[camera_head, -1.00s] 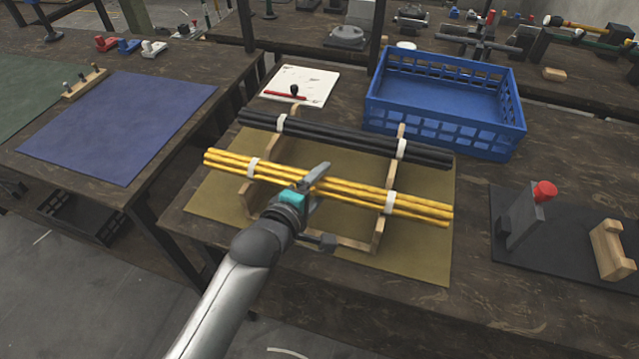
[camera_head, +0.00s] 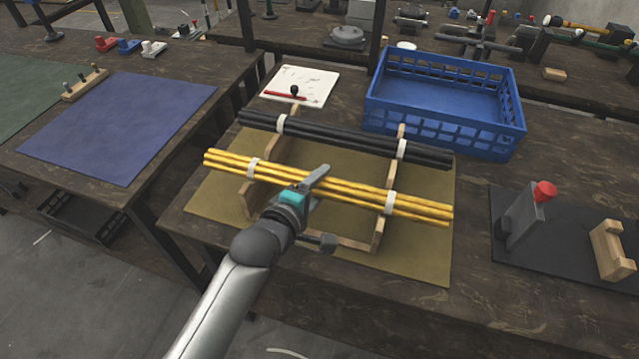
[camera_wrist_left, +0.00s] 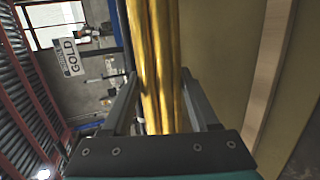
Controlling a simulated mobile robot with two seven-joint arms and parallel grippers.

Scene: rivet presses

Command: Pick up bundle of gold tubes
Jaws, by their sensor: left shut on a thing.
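The bundle of gold tubes (camera_head: 345,190) lies across a wooden rack (camera_head: 376,236) on the bench, held together by two white bands. My left gripper (camera_head: 314,184) is at the middle of the bundle, between the bands, and is shut on it. In the left wrist view the gold tubes (camera_wrist_left: 155,60) run between the two fingers. The bundle appears to still rest at the rack's uprights; I cannot tell any small gap. My right gripper is not in view.
A bundle of black tubes (camera_head: 340,138) lies on the same rack just behind. A blue crate (camera_head: 447,134) stands at the back right. A white sheet (camera_head: 318,80) lies behind the rack. A dark fixture with a red knob (camera_head: 544,192) is at the right.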

